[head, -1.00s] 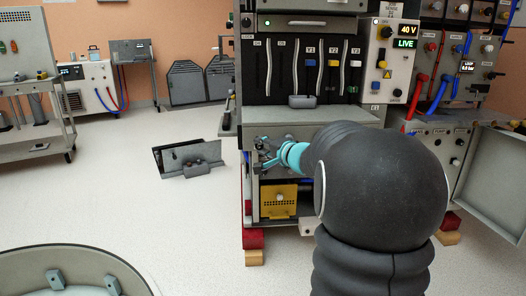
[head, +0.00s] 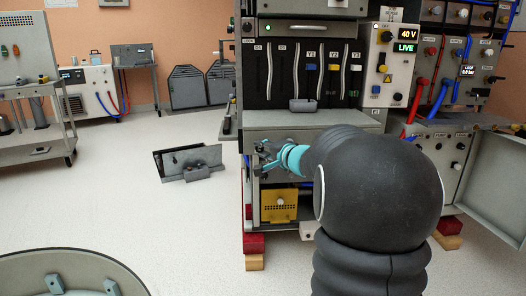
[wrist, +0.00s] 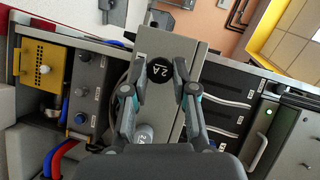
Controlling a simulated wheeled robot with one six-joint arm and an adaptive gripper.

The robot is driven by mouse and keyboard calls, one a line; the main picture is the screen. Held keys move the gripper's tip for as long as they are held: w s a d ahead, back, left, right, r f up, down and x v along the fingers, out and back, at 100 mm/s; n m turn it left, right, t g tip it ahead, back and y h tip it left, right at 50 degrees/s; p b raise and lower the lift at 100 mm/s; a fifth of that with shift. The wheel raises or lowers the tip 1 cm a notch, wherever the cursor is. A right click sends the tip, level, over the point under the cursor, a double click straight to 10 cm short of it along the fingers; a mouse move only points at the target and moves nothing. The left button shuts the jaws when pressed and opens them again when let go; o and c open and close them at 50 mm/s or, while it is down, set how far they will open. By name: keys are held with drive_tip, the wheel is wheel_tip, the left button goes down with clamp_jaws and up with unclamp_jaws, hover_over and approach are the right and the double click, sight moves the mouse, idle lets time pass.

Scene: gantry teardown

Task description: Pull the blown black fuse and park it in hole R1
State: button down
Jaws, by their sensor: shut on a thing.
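My gripper (wrist: 155,78) is closed around a round black fuse (wrist: 160,70) marked "2 A" in the wrist view, one finger on each side. Behind the fuse is a grey panel (wrist: 182,48). A pale round part (wrist: 145,134), also marked, shows lower on it, partly behind my gripper. Whether the fuse is seated in the panel or clear of it I cannot tell. In the head view my gripper (head: 266,155) is at the left front of the cabinet (head: 300,118), below its shelf; the fuse is too small to make out there. I cannot read a hole labelled R1.
A yellow perforated panel (head: 279,205) sits low in the cabinet. A control box (head: 391,66) reads "40 V" and "LIVE". A grey panel part (head: 188,162) lies on the floor to the left. An open grey door (head: 493,182) stands right. Floor at left is largely clear.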

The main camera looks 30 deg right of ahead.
drive_tip(key=shift+w+d, duration=0.2)
drive_tip(key=shift+w, duration=0.4)
idle(0.3)
drive_tip(key=shift+w+d+b, duration=0.3)
drive_tip(key=shift+w, duration=0.4)
drive_tip(key=c, duration=0.8)
unclamp_jaws()
drive_tip(key=shift+c, duration=0.2)
drive_tip(key=a+b+v, duration=0.2)
drive_tip(key=v, duration=1.3)
drive_tip(key=shift+s+f, duration=0.2)
drive_tip(key=shift+s, duration=0.15)
drive_tip(key=shift+d, duration=0.15)
